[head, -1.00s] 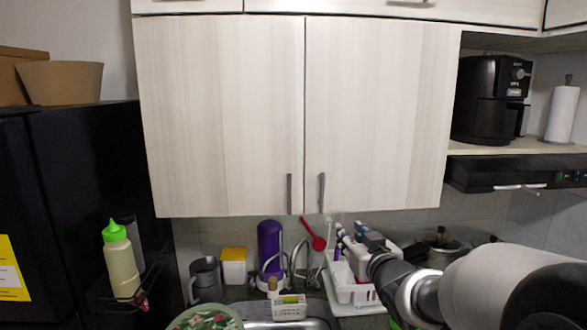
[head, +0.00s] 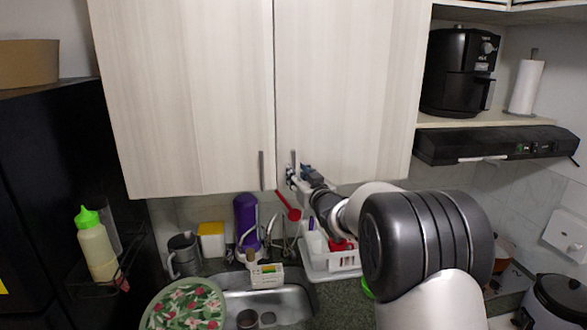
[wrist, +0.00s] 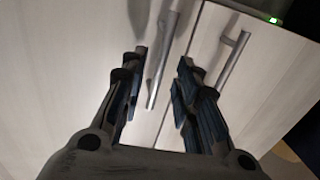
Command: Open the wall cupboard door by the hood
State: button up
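The wall cupboard has two pale wood doors, both shut. The right door (head: 350,90), on the hood side, has an upright grey bar handle (head: 293,158) near its lower left corner. The left door (head: 185,100) has a matching handle (head: 261,170) beside it. My gripper (head: 296,174) is at the lower part of the right door's handle. In the wrist view, which seems turned upside down, my gripper (wrist: 162,65) is open. One handle (wrist: 160,70) shows between its fingers, apparently the right door's; contact cannot be told. The other handle (wrist: 234,60) lies outside the fingers.
The black hood (head: 490,145) is right of the cupboard, under a shelf with a black air fryer (head: 455,75) and a paper roll (head: 525,88). Below are a sink (head: 275,300) and a white dish rack (head: 335,262). A dark fridge (head: 50,160) stands left.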

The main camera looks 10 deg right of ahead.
jog(key=shift+w+a, duration=0.2)
jog(key=shift+w, duration=0.75)
jog(key=shift+w+a, duration=0.15)
jog(key=shift+w, duration=0.75)
grip_shut()
